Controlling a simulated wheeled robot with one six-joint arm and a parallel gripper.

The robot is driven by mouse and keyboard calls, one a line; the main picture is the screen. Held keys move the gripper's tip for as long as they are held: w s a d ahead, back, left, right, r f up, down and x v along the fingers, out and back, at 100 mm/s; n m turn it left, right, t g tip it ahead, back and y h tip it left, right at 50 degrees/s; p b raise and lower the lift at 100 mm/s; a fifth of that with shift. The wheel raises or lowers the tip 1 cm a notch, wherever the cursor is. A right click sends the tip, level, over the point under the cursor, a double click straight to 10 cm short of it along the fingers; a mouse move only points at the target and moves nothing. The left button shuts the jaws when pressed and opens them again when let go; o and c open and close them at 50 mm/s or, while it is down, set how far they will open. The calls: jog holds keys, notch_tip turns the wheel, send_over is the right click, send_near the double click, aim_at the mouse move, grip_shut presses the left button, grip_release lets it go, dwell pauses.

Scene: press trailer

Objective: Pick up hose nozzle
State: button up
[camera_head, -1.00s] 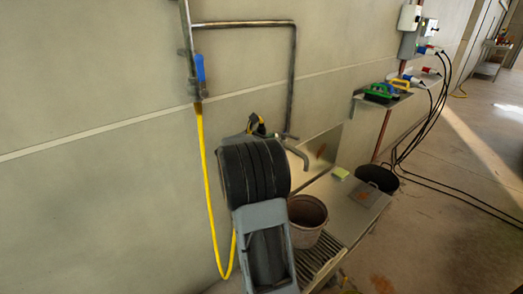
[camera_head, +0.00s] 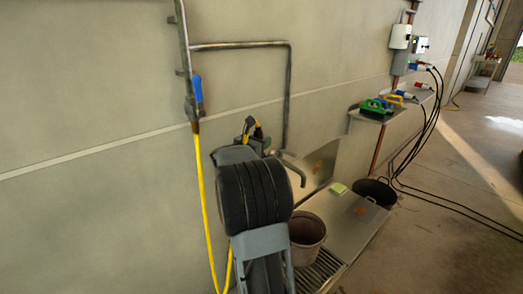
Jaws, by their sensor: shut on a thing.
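The hose nozzle (camera_head: 258,132), black with yellow, shows just above my dark arm links, in front of the wall. My gripper (camera_head: 246,138) is mostly hidden behind my own arm; only dark parts show beside the nozzle. It is shut on the nozzle and holds it up off the sink bench. A yellow hose (camera_head: 205,210) hangs from the blue-handled tap (camera_head: 198,88) on the wall pipe. The hose loops at the bottom and goes up behind my arm; its join to the nozzle is hidden.
A metal sink bench (camera_head: 345,222) stands by the wall, with a brown bucket (camera_head: 307,232) and a yellow-green sponge (camera_head: 338,188). A curved spout (camera_head: 295,170) is close to the nozzle. A black tub (camera_head: 376,190) and cables (camera_head: 430,115) are at right. Floor at right is open.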

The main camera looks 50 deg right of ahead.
notch_tip(320, 180, up, 8)
jog(key=f+p, duration=0.1)
jog(key=shift+s+a+r, duration=0.75)
jog(key=shift+a+r, duration=0.25)
jog(key=shift+a, duration=8)
notch_tip(320, 180, up, 12)
jog(key=p, duration=0.4)
jog(key=shift+f+p, duration=0.2)
jog(key=shift+p, duration=0.1)
